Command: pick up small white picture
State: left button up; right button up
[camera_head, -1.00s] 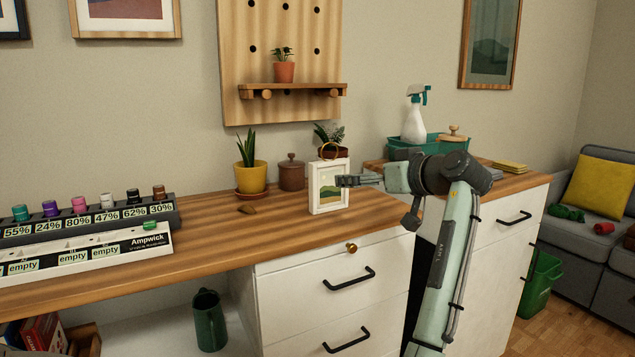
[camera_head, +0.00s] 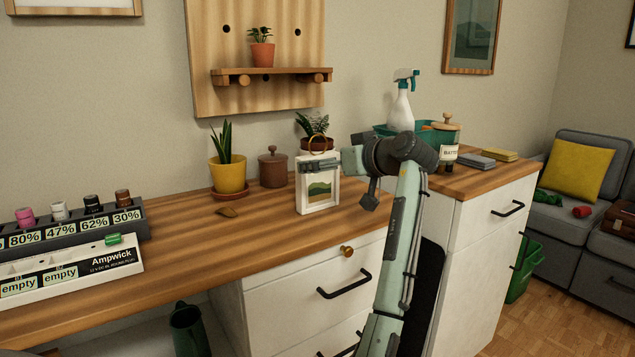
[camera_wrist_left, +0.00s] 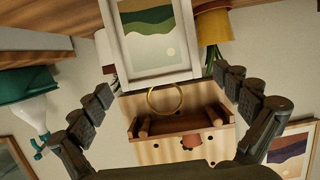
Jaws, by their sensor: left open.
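The small white picture (camera_head: 318,207), a white frame with green hills, stands upright on the wooden desk near its right end. A gold ring (camera_head: 318,143) is at its top. My left gripper (camera_head: 310,166) is in front of the picture's upper part and partly hides it. In the upside-down left wrist view the picture (camera_wrist_left: 157,45) lies ahead between the spread fingers of the open gripper (camera_wrist_left: 165,82), with the ring (camera_wrist_left: 165,99) below its top edge in the image. No finger visibly grips it. My right gripper is not in view.
A yellow plant pot (camera_head: 229,176), a brown lidded jar (camera_head: 272,168) and a small potted fern (camera_head: 314,128) stand behind or left of the picture. A battery rack (camera_head: 100,222) is at left. A spray bottle (camera_head: 402,105) and battery jar (camera_head: 446,142) stand at right. Desk in front is clear.

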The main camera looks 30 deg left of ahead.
pick_arm(q)
jog(key=x, duration=0.4)
jog(key=shift+w+a+f, duration=0.1)
jog(key=shift+f, duration=0.2)
jog(key=c, duration=1)
jog(key=shift+r, duration=0.15)
